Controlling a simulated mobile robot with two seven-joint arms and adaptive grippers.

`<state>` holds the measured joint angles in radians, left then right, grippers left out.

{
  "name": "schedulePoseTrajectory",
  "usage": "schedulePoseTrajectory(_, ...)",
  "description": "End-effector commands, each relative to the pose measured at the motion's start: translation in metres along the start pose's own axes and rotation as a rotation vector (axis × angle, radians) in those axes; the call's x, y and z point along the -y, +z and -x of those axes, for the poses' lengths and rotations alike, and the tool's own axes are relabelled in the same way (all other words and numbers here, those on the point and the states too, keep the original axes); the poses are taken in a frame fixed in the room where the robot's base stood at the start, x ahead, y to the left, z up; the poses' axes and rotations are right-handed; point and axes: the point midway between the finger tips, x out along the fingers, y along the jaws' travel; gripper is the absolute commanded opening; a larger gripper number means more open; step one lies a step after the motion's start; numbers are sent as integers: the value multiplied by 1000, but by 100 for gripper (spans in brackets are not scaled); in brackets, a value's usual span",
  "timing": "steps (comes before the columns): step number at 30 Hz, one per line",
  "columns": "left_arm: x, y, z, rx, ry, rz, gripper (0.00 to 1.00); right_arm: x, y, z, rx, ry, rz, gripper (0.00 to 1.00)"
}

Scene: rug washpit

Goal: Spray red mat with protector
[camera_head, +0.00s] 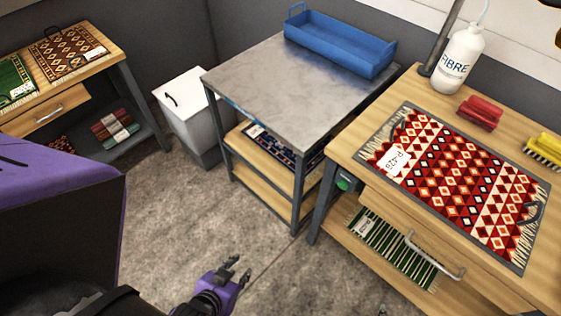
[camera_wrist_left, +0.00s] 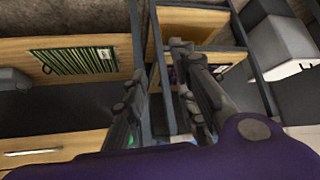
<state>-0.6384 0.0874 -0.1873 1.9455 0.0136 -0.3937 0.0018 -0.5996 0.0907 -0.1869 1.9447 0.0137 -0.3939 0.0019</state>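The red mat (camera_head: 460,180), with rows of diamonds and cream fringes, lies flat on a dark grey pad on the right wooden bench. A white tag reading roughly "P-479" lies on its left end. A white bottle (camera_head: 458,62) marked "FIBRE", with a thin spout, stands upright at the back of this bench; the rest of its label is not readable. My left gripper (camera_head: 241,268) is low over the floor, in front of the benches and well away from mat and bottle. In the left wrist view its fingers (camera_wrist_left: 163,100) are apart with nothing held. My right gripper is not in view.
Red (camera_head: 480,112) and yellow (camera_head: 545,150) brushes lie beside the mat. A metal-topped table (camera_head: 290,85) holds a blue tray (camera_head: 340,45). The right bench has a drawer handle (camera_head: 434,256) and a striped rug (camera_head: 390,247) below. A white bin (camera_head: 190,105) stands left.

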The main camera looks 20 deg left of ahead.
Motion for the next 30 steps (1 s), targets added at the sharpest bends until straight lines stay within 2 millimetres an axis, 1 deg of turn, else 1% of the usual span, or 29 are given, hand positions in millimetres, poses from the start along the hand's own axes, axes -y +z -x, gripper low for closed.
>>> schedulePoseTrajectory(4, -1, -2, -1, -4, 1, 2, 26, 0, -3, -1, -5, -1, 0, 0)
schedulePoseTrajectory(10, -1, -2, -1, -4, 1, 1, 0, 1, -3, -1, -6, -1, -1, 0)
schedulePoseTrajectory(16, 0, -2, -1, -3, 0, 1, 0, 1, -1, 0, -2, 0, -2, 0)
schedulePoseTrajectory(24, 2, -1, -1, -2, 0, -6, 0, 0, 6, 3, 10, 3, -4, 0)
schedulePoseTrajectory(30, 3, -1, 0, -1, 0, -10, 0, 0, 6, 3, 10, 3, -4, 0)
